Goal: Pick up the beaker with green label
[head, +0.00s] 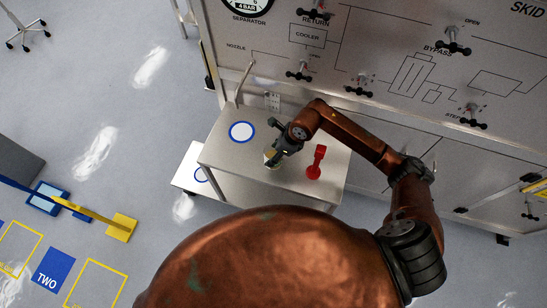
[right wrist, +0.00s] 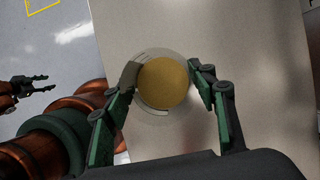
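A clear round beaker with yellow contents (right wrist: 162,83) stands on the small metal table, seen from above in the right wrist view. In the head view the beaker (head: 271,157) is mostly hidden by my right gripper. No green label can be made out. My right gripper (head: 277,154) is over the beaker. In the right wrist view its fingers (right wrist: 168,95) are spread on both sides of the beaker; the left finger overlaps the rim, and a gap shows at the right finger. My left gripper (right wrist: 30,86) shows at the left edge of that view, fingers apart and empty.
The metal table (head: 225,158) also bears a blue-ringed white disc (head: 242,131) and a red object (head: 316,163). The large skid panel (head: 390,55) rises behind the table. A lower white surface with another blue ring (head: 187,177) is at the left.

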